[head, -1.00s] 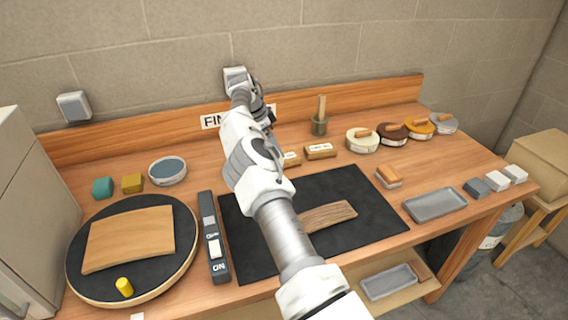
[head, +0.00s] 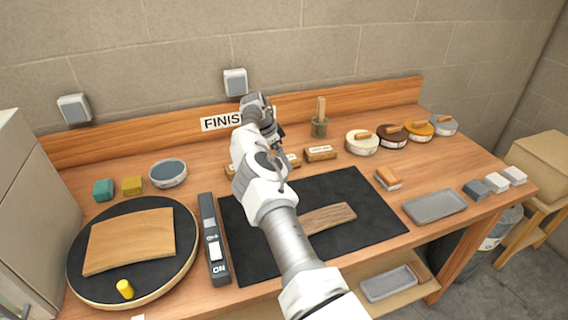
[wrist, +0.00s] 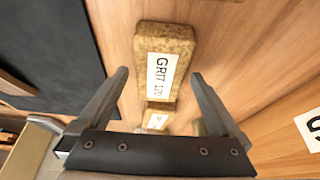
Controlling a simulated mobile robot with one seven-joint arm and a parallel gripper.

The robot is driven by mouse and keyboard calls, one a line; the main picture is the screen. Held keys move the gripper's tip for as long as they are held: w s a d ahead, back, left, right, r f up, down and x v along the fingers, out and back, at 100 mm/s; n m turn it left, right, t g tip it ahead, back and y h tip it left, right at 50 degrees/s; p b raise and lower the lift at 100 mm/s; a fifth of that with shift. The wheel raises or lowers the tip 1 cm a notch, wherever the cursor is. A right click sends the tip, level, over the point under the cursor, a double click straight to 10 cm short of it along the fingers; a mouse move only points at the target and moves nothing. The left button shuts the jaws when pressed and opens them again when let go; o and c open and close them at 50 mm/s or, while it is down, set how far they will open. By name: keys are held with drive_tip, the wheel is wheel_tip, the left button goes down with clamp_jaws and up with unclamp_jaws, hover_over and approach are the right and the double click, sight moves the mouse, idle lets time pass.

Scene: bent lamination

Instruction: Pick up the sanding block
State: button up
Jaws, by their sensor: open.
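A brown, cork-like sanding block with a "GRIT 120" label (wrist: 177,38) lies in the wrist view, ahead of my open fingers. A second labelled block (wrist: 155,106) shows lower, between the fingers. In the head view, a row of such blocks stands behind the black mat. One at the left (head: 229,169) is partly hidden by my arm, and another (head: 320,153) lies to the right. My gripper (wrist: 158,90) is open and empty above the row. Its fingertips are mostly hidden in the head view.
A small wood-topped block (head: 388,179) and grey tray (head: 435,206) lie at right. A turntable (head: 85,285) is at left.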

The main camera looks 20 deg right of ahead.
drive_tip(key=shift+f, duration=0.25)
idle(0.4)
drive_tip(key=c, duration=1.3)
drive_tip(key=shift+r, duration=0.25)
drive_tip(key=shift+r, duration=0.55)
wheel_tip(320, 180, up, 4)
drive_tip(key=shift+f, duration=0.25)
drive_tip(key=s+d+r+b, duration=0.1)
drive_tip(key=s+d+r, duration=0.5)
drive_tip(key=d, duration=0.4)
drive_tip(key=shift+r+b, duration=0.25)
drive_tip(key=shift+b, duration=0.15)
